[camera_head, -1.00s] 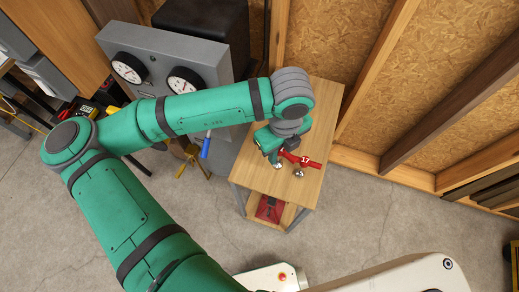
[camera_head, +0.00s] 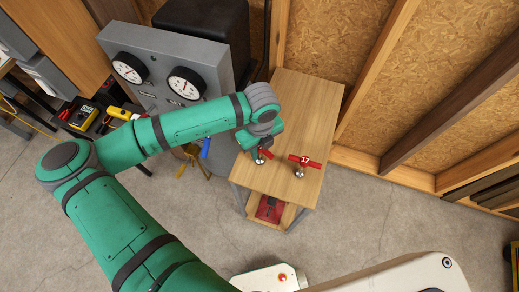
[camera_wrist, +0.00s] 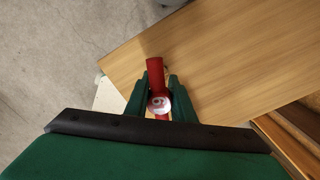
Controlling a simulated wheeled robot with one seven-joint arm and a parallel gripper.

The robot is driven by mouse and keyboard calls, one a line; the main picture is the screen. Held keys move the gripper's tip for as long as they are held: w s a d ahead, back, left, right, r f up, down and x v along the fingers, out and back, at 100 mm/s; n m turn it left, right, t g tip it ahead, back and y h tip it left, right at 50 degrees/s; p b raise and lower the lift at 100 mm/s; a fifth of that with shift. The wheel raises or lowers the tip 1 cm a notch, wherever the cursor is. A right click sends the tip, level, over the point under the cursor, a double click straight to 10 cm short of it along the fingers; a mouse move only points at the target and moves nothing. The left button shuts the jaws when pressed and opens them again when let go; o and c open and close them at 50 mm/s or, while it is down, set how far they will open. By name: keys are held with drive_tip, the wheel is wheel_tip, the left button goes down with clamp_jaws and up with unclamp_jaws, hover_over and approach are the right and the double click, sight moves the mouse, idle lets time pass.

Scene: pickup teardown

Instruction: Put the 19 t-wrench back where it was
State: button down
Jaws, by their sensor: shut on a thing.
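A red T-wrench (camera_head: 266,153) with a silver lower end is in my gripper (camera_head: 262,147), over the left part of the small wooden table (camera_head: 290,110). In the wrist view the red handle (camera_wrist: 155,75) lies between the two green fingers of my gripper (camera_wrist: 158,90), which are shut on it. I cannot tell whether the silver end touches the table. A second red T-wrench marked 17 (camera_head: 305,161) stands upright to the right, apart from my gripper.
A grey gauge panel (camera_head: 160,75) with two white dials stands left of the table. A red item (camera_head: 269,208) lies on the lower shelf. The table's far part is bare. A stud wall (camera_head: 340,50) rises behind it.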

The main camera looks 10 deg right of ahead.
drive_tip(key=c, duration=1.5)
unclamp_jaws()
drive_tip(key=shift+f, duration=0.15)
wheel_tip(320, 180, up, 12)
drive_tip(key=shift+r, duration=0.1)
